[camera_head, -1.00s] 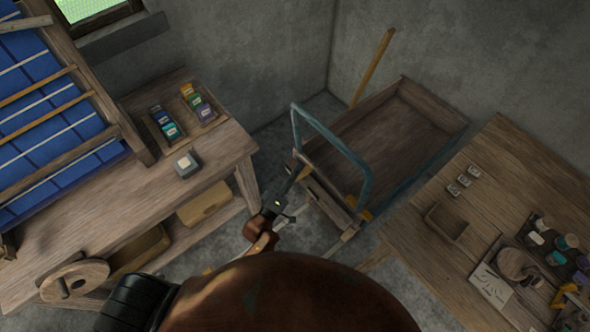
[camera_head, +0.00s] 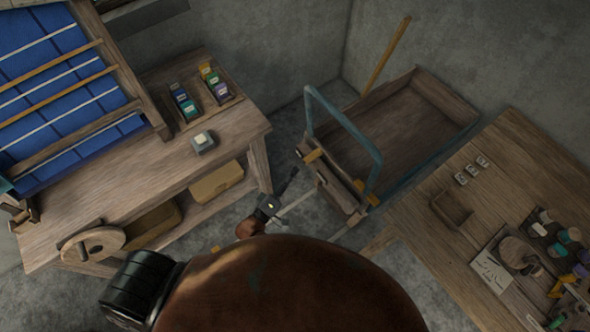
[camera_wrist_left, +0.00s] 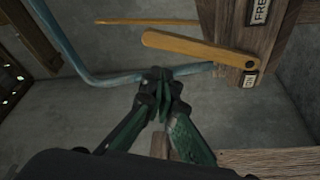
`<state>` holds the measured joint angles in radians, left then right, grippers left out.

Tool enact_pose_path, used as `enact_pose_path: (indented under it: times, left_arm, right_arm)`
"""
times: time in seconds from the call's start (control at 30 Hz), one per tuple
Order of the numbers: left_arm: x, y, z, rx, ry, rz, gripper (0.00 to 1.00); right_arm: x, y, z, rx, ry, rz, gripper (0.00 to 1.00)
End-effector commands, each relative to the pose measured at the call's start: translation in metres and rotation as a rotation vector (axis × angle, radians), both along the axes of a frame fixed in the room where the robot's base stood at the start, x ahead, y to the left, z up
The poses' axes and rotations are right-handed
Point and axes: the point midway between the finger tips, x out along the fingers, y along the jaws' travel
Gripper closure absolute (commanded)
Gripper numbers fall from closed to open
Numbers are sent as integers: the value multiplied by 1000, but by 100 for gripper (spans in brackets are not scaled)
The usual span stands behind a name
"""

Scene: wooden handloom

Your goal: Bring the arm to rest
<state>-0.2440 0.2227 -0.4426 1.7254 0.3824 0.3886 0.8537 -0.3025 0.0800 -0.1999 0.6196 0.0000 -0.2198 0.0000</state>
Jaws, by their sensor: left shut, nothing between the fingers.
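My left gripper (camera_head: 288,184) hangs low in front of my body, over the grey floor between the loom bench and the wooden cart. In the left wrist view its green-and-black fingers (camera_wrist_left: 161,78) are shut with nothing between them. The wooden cart (camera_head: 400,130) with a blue tubular handle (camera_head: 347,130) stands just right of the gripper, and I see a gap between them. In the left wrist view a yellow-orange lever (camera_wrist_left: 195,48) is pivoted on a wooden post with a "FREE" label, beyond the fingers. My right gripper is not in view.
The loom bench (camera_head: 120,205) on the left carries blue cloth (camera_head: 60,85), a small grey box (camera_head: 203,143) and a tray of coloured blocks. The right table (camera_head: 500,190) holds a small wooden tray and several cups. Bare floor (camera_head: 310,210) lies between.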

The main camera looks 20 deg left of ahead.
Motion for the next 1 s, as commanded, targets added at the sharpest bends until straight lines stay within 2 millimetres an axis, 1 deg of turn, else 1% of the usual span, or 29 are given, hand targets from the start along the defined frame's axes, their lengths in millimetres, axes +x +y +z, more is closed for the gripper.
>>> enact_pose_path:
  times: [0.47,0.57,0.67,0.77,0.8,0.87,0.9,0.97,1.0]
  left_arm:
    - [1,0,0,0,-1,0,100]
    - [0,1,-6,13,10,2,100]
    - [-4,7,-34,75,56,10,100]
    - [-14,17,-88,197,145,19,100]
    - [-21,23,-115,256,191,19,100]
    - [-35,33,-156,352,262,13,100]
    - [-46,40,-182,413,310,7,100]
    - [-65,51,-220,502,382,-7,100]
    - [-80,58,-245,559,430,-21,100]
  right_arm:
    - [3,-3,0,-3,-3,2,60]
    - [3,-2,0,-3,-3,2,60]
    - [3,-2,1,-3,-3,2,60]
    - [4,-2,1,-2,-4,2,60]
    - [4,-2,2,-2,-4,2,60]
    - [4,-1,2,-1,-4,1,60]
    - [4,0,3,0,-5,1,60]
    - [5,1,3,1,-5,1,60]
    - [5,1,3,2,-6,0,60]
